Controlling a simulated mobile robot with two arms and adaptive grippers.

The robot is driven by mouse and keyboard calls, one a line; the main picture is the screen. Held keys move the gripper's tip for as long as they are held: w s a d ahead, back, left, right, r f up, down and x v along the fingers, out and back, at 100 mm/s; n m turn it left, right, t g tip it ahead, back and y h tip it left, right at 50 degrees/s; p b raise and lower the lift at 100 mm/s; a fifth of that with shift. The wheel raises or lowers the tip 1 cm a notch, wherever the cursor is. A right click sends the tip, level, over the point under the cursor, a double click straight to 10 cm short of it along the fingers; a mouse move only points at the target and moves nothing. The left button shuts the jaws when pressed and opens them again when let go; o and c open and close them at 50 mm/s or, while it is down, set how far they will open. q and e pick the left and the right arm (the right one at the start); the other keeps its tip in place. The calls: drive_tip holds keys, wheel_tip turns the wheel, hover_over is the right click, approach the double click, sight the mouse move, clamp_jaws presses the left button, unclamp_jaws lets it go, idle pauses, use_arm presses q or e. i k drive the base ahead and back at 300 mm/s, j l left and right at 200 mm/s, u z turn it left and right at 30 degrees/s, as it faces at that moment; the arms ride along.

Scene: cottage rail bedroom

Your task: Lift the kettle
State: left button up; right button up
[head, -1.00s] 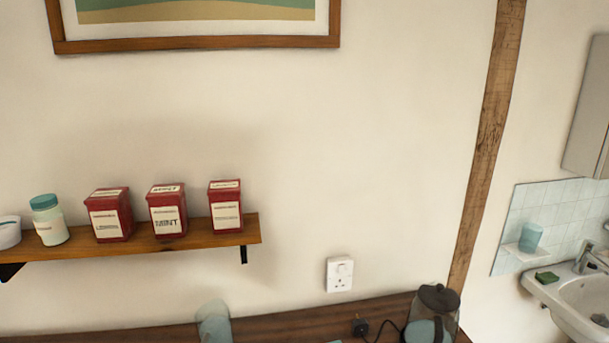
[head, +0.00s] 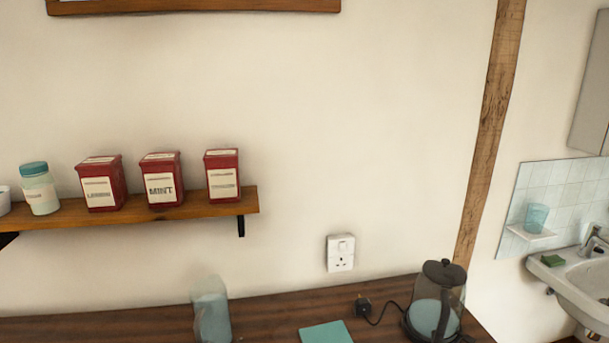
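The kettle (head: 437,302) is a clear-sided jug with a dark lid and a dark base, with something pale blue showing in or through it. It stands upright on the right end of the dark wooden counter (head: 270,326), its lower edge close to the bottom of the head view. A black cord runs from its base to a black plug (head: 363,307) lying on the counter. Neither of my grippers is in view.
A pale translucent bottle-like item (head: 211,311) and a teal flat square (head: 326,332) are on the counter. A wall shelf (head: 140,211) holds red tins (head: 162,180) and a jar (head: 39,188). A socket (head: 340,253) is on the wall; a sink (head: 585,285) is right.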

sight(435, 313)
drive_tip(key=i+l+u, duration=0.15)
drive_tip(key=l, duration=0.9)
drive_tip(key=l+u, duration=0.15)
drive_tip(key=l, duration=0.9)
drive_tip(key=i+j, duration=0.15)
drive_tip(key=j, duration=0.2)
drive_tip(key=i+j, duration=0.15)
drive_tip(key=j, duration=0.15)
